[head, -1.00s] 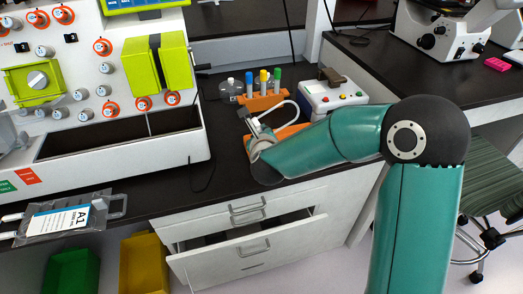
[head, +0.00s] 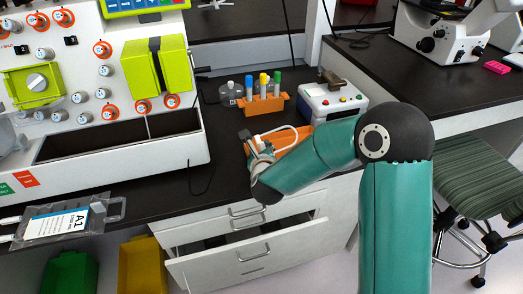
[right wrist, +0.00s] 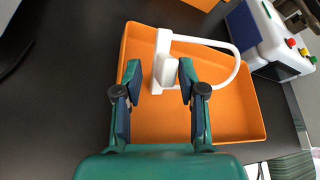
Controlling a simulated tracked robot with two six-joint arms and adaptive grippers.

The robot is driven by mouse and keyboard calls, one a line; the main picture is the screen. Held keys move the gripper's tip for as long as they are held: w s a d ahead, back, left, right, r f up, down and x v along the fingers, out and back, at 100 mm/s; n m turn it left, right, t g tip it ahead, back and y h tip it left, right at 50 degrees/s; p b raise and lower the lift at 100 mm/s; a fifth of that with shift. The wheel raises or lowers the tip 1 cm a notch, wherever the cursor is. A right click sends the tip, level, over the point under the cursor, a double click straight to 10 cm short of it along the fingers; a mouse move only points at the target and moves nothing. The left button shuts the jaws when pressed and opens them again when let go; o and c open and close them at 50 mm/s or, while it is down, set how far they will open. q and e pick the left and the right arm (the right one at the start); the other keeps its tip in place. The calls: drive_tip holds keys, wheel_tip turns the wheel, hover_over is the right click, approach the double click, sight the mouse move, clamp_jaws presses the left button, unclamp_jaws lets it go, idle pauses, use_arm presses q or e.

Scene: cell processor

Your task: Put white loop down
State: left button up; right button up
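The white loop (right wrist: 238,62) is a curved white rod on a white stem with a thick block. It lies over the orange tray (right wrist: 225,118) in the right wrist view, and also shows in the head view (head: 282,129). My right gripper (right wrist: 160,75) has its fingers apart on both sides of the block, with a clear gap on the left and the right finger close to it. I cannot tell whether they touch. In the head view my right gripper (head: 252,143) is at the tray's left end, partly hidden by its own wrist. My left gripper is not in view.
An orange rack with coloured-cap tubes (head: 264,105) stands behind the tray. A white box with coloured buttons (head: 333,101) stands at its right. The white processor (head: 110,163) is on the left. A drawer (head: 250,255) is open below the counter.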

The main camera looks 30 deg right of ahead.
drive_tip(key=v, duration=1.2)
drive_tip(key=shift+b, duration=0.3)
